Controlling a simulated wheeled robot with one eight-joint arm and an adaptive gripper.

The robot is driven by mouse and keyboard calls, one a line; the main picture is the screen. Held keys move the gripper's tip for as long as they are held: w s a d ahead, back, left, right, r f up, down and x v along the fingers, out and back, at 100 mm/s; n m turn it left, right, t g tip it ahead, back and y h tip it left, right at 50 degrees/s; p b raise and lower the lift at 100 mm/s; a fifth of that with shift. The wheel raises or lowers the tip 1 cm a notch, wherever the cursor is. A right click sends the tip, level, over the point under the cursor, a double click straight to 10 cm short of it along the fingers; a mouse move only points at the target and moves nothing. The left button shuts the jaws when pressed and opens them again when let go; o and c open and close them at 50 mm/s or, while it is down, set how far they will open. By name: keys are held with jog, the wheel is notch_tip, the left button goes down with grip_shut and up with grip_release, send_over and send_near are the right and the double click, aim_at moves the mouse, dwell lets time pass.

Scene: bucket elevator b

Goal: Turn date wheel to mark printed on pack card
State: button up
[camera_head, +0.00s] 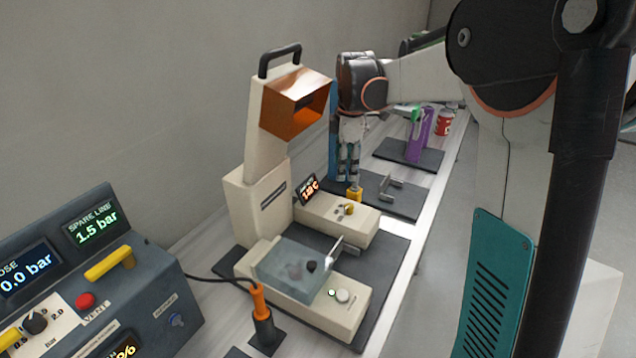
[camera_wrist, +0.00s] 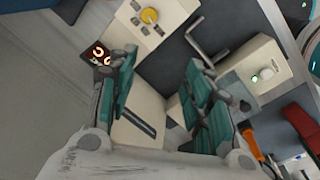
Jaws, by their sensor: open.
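My gripper (camera_head: 348,168) points downward at the far end of the cream machine, open, with nothing seen between its teal fingers. In the wrist view my gripper (camera_wrist: 160,64) has its fingers apart above a cream surface. A round yellow dial (camera_head: 348,208), probably the date wheel, sits on the cream block in front of my gripper, apart from it; it shows at the top of the wrist view (camera_wrist: 149,16). A small dark card or display (camera_head: 309,189) with orange characters stands beside it, also in the wrist view (camera_wrist: 101,53). I cannot make out the dial's marks.
A tall cream column with an orange hood (camera_head: 297,103) stands left of my gripper. A clear cover (camera_head: 292,270) and a metal crank (camera_wrist: 205,45) lie nearer. A grey control box (camera_head: 150,285) fills the front left. A purple item (camera_head: 419,134) and red can (camera_head: 444,123) stand farther back.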

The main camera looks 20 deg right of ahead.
aim_at(349, 206)
jog(key=w+d+f+n+g, duration=0.1)
jog(key=w+d+f+n, duration=0.2)
jog(key=w+d+f, duration=0.15)
notch_tip(349, 206, down, 14)
jog(key=b, duration=0.3)
jog(key=shift+s+a+b, duration=0.1)
jog(key=shift+s+b, duration=0.05)
jog(key=shift+b, duration=0.2)
jog(key=c, duration=1.1)
